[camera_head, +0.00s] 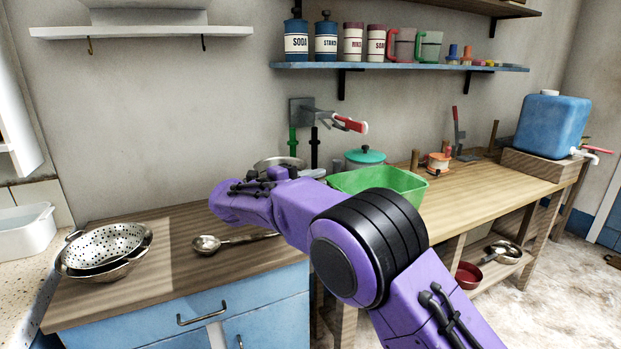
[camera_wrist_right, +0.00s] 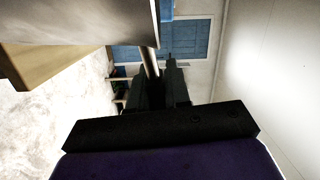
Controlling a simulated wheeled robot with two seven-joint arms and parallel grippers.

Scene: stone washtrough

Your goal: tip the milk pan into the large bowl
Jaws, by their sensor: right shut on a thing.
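My right arm (camera_head: 360,250) reaches in over the counter, and its wrist hides most of the right gripper in the head view. In the right wrist view the black fingers of my right gripper (camera_wrist_right: 165,85) are shut on a thin metal handle (camera_wrist_right: 150,65). The handle joins a grey metal body, which looks like the milk pan (camera_wrist_right: 90,20). In the head view a metal rim, probably the same pan (camera_head: 278,162), shows behind my wrist. Its contents are hidden. A metal bowl (camera_head: 105,272) with a colander (camera_head: 105,240) in it stands at left; I cannot tell if it is the large bowl. My left gripper is out of view.
A ladle (camera_head: 208,243) lies on the counter. A green basin (camera_head: 375,185) and a teal-lidded pot (camera_head: 365,158) stand behind my arm. A tap (camera_head: 345,122) juts from the wall. A white basin (camera_head: 25,232) is far left. The right worktop (camera_head: 480,190) has free room.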

